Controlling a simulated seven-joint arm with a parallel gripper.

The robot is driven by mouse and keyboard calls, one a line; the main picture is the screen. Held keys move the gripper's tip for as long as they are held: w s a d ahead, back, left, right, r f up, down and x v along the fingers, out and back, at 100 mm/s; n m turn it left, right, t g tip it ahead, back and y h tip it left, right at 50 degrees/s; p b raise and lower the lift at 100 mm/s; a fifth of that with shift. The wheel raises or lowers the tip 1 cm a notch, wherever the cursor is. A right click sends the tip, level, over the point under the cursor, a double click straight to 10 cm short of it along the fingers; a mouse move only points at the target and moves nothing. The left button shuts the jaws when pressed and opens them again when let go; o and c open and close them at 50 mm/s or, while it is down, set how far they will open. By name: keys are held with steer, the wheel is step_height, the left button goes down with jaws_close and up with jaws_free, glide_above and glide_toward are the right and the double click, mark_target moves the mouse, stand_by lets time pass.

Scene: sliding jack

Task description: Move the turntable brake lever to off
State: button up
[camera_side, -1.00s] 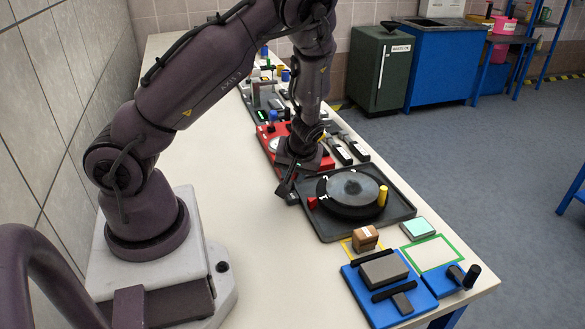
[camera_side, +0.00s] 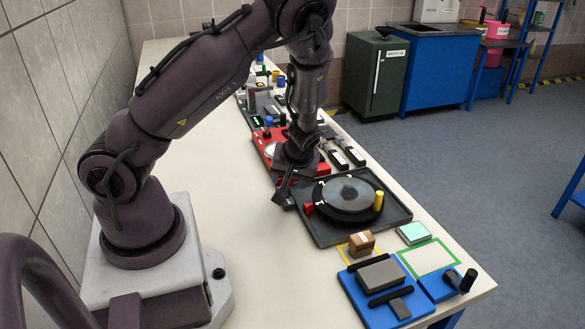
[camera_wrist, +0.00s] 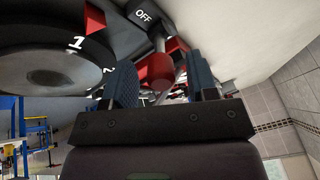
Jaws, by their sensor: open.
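The turntable (camera_side: 345,192) is a black disc with a grey top on a dark tray, with a yellow peg on its rim. In the wrist view, its numbered black rim and grey top (camera_wrist: 45,72) are at the upper left. The brake lever (camera_wrist: 155,70) shows there as a red knob on a metal shaft, near an "OFF" label (camera_wrist: 143,15). My gripper (camera_wrist: 162,84) is open, and the red knob appears between its two blue fingers. I cannot tell whether they touch it.
A red pointer (camera_side: 309,208) sits by the turntable's rim. A brown block (camera_side: 361,242) and a blue fixture (camera_side: 382,290) stand in front of the tray. A red panel (camera_side: 268,143) lies behind my gripper. The table to the left is clear.

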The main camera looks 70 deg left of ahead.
steer(key=v, duration=1.2)
steer(key=shift+d+r, duration=0.15)
steer(key=shift+r, duration=0.15)
steer(key=s+d+r+m+h, duration=0.3)
steer(key=s+d+m+h, duration=0.25)
steer(key=d+m, duration=0.5)
steer(key=s+r+m+t, duration=0.1)
steer(key=s+r+t, duration=0.1)
steer(key=r, duration=0.4)
steer(key=s+r+m+t, duration=0.1)
steer(key=s+r+t, duration=0.2)
steer(key=r, duration=0.4)
steer(key=shift+d+t, duration=0.4)
steer(key=shift+d, duration=0.05)
